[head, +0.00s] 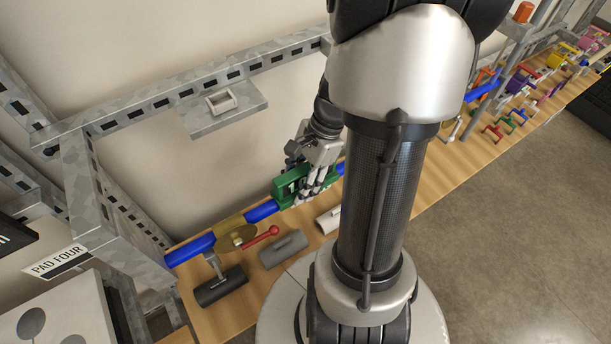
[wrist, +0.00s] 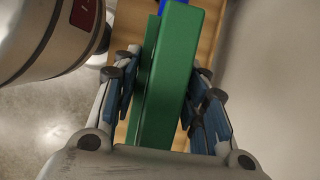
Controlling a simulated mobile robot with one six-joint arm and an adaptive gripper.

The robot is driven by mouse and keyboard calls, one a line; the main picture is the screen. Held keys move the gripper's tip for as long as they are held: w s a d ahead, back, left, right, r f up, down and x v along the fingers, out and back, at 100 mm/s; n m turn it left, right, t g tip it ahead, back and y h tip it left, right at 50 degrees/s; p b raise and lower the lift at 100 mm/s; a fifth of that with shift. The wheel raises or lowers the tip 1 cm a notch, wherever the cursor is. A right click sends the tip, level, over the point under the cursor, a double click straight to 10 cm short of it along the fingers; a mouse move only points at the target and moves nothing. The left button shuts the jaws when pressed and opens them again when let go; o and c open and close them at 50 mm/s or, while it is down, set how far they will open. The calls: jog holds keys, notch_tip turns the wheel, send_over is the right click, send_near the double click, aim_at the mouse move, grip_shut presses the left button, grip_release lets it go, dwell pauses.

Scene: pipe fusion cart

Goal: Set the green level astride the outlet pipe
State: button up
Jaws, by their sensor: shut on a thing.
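A green level (head: 290,187) is held in my gripper (head: 313,180), over the blue pipe (head: 262,211). In the wrist view the green level (wrist: 172,80) runs lengthwise between the fingers of my gripper (wrist: 165,105), which are shut on its sides. A bit of blue pipe (wrist: 204,4) shows beyond the level's far end. The pipe carries a brass valve (head: 237,231) with a red lever (head: 262,238); another blue length (head: 190,250) lies left of it. I cannot tell whether the level's underside touches the pipe; my arm hides part of the pipe.
On the wooden bench (head: 205,322) in front of the pipe are a black tool (head: 220,287), a grey block (head: 284,248) and a white piece (head: 328,219). A metal shelf (head: 210,120) hangs above on the frame. Several coloured valves and parts stand at the far right.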

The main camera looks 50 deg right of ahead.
jog(key=shift+r, duration=0.1)
jog(key=shift+c, duration=0.3)
notch_tip(320, 180, up, 20)
jog(key=p, duration=0.6)
